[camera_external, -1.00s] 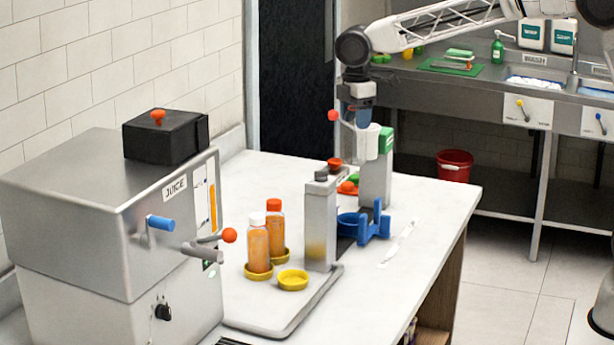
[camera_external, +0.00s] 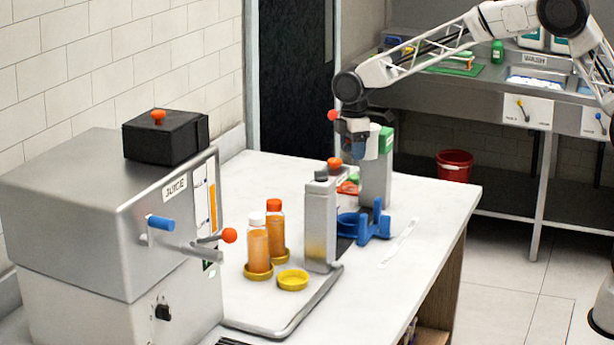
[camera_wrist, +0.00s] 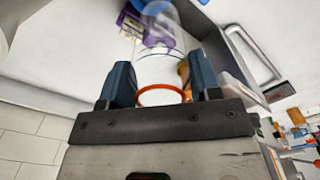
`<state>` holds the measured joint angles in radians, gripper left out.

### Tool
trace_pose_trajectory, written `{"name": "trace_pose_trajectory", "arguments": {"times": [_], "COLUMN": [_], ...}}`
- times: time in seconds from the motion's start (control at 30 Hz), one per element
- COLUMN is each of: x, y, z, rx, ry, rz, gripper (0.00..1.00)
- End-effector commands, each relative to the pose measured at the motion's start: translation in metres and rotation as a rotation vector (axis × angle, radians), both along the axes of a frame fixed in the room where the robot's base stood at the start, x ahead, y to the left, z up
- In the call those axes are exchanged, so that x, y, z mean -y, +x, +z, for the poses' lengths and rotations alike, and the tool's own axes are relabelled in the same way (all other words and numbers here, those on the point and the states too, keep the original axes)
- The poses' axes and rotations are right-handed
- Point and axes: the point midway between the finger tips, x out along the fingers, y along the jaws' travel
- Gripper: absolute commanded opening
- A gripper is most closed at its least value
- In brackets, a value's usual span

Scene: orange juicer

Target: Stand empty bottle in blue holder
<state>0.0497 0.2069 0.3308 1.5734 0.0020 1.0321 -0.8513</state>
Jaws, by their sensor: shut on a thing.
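In the wrist view, a clear, empty-looking bottle (camera_wrist: 160,68) with an orange ring at its near end sits between the dark blue fingers of my gripper (camera_wrist: 160,88), which is shut on it. In the external view, my gripper (camera_external: 355,150) hangs above the back part of the white counter, and the clear bottle is hard to make out there. The blue holder (camera_external: 376,228) stands on the counter below and slightly right of my gripper, beside the grey post. My gripper and the holder are apart.
Two orange juice bottles (camera_external: 257,243) stand in yellow rings left of the grey post (camera_external: 320,225); an empty yellow ring (camera_external: 293,280) is in front. A grey dispenser (camera_external: 376,180) stands close behind my gripper. The steel juicer (camera_external: 110,220) fills the left. The counter's right side is mostly clear.

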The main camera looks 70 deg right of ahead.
Motion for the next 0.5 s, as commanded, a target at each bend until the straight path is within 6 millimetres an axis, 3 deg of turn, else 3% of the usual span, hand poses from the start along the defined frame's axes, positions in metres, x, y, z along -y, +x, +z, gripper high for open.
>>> {"name": "trace_pose_trajectory", "arguments": {"times": [0.1,0.2,0.5], "x": [0.010,0.016,0.018], "y": [0.004,0.006,0.007], "z": [-0.023,-0.033,-0.040], "rx": [-0.002,0.000,0.000], "ry": [0.001,0.000,0.000], "rz": [-0.008,-0.012,-0.014], "gripper": [0.35,0.35,0.35]}}
